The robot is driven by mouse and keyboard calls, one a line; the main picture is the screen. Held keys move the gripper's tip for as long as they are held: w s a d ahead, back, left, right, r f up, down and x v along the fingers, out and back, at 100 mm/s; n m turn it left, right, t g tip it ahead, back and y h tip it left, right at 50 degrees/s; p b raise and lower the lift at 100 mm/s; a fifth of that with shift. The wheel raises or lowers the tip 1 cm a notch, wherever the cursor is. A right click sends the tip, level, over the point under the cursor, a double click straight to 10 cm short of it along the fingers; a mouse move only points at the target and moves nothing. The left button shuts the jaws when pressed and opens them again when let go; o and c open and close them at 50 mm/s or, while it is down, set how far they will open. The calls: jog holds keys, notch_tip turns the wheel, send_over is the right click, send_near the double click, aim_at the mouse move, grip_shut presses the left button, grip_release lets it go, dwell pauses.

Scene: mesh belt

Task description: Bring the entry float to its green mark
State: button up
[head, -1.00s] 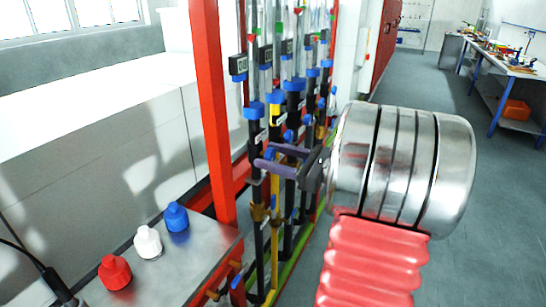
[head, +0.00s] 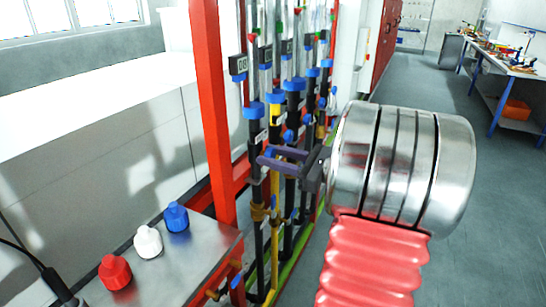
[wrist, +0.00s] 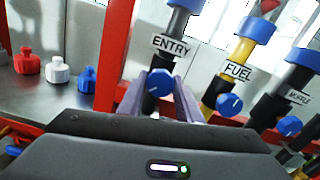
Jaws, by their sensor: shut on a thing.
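The ENTRY label (wrist: 171,45) is on a black column with a blue collar in the wrist view. Below it is the blue entry knob (wrist: 160,84). My gripper (head: 266,155) has its purple fingers either side of this knob and is shut on it. In the head view the entry column (head: 254,128) is the nearest of the row, with a clear tube above its blue collar and a small black display (head: 238,66) beside it. I cannot make out the entry float or its green mark clearly; the tube's top is cut off.
The FUEL column (wrist: 243,50) and its blue knob (wrist: 229,104) stand close on the right. A red upright post (head: 210,100) is close on the left. Red, white and blue bottles (head: 148,241) stand on a metal bench. Floor is clear at right.

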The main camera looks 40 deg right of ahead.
jog(key=o, duration=1)
jog(key=shift+o, duration=0.2)
jog(key=shift+s, duration=0.15)
jog(key=v, duration=1.3)
jog(key=shift+s, duration=0.3)
